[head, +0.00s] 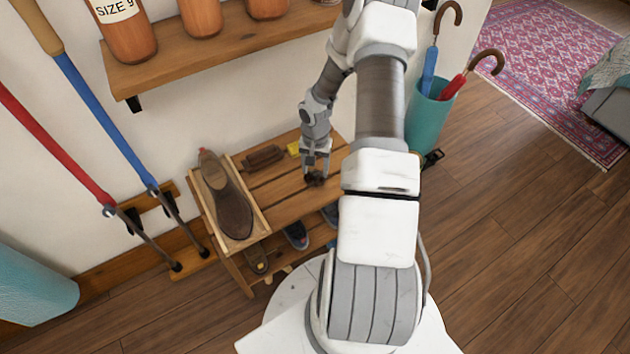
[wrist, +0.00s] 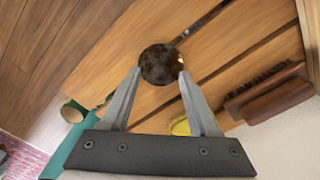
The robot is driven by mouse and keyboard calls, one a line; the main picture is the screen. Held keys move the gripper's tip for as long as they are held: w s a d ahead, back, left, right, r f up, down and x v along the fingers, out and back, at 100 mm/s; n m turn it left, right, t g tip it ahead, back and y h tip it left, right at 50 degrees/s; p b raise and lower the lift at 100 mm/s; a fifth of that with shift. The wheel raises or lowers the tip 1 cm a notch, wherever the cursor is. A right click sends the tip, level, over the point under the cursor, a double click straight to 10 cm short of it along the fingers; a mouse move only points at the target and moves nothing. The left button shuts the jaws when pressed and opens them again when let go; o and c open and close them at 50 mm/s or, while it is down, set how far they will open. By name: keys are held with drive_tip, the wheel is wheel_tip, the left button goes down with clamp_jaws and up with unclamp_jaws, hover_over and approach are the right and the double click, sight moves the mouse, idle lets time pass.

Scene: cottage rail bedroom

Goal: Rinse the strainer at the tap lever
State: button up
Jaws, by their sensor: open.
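I see no strainer and no tap lever in either view. My gripper (head: 316,168) hangs over the slatted top of a wooden shoe rack (head: 290,208). A small dark, round, brownish-black thing (head: 315,180) is on the slats at the fingertips. In the wrist view the dark round thing (wrist: 160,62) lies between and just beyond the tips of my open gripper (wrist: 159,74). I cannot tell whether either finger touches it. Its underside is hidden.
A brown brush (head: 263,157) and a yellow thing (head: 293,148) lie on the rack. A shoe (head: 228,200) sits in a wooden tray on its left. A teal umbrella stand (head: 428,115) is at right.

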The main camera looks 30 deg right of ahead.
drive_tip(key=shift+f, duration=0.6)
clamp_jaws()
